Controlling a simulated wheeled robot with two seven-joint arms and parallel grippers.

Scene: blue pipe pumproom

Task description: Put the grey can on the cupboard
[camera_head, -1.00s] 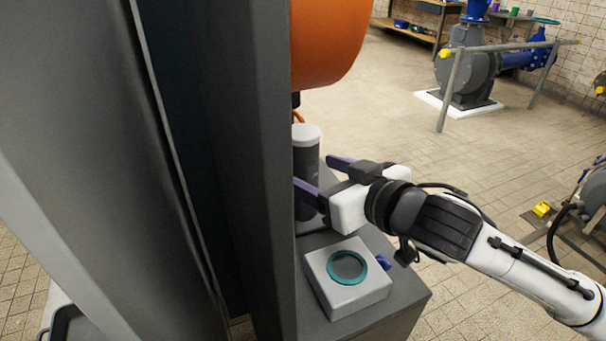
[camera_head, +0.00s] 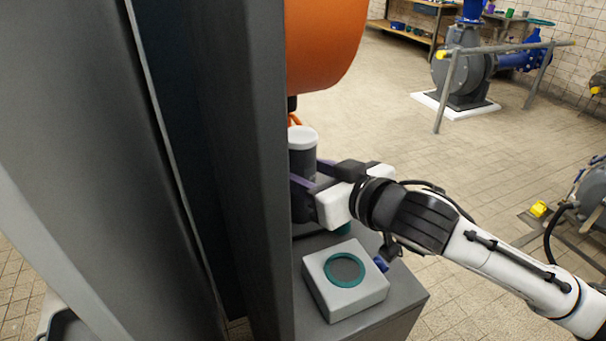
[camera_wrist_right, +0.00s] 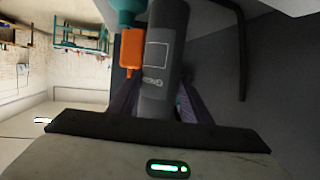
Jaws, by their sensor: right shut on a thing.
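The grey can (camera_head: 302,163) is a dark grey cylinder with a white top, upright at the left end of my right gripper. My right gripper (camera_head: 303,188) is shut on it, with a purple finger in front of the can. The can's foot is hidden, so I cannot tell if it touches the surface below. In the right wrist view the can (camera_wrist_right: 160,70) stands between the two purple fingers. A dark grey block with a flat top (camera_head: 385,312) lies below; I cannot tell whether it is the cupboard. My left gripper is out of view.
A white box with a teal ring (camera_head: 345,302) sits on the block's top, close below my right gripper. A tall dark grey panel (camera_head: 245,170) stands close on the left. An orange rounded body (camera_head: 325,40) hangs above the can.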

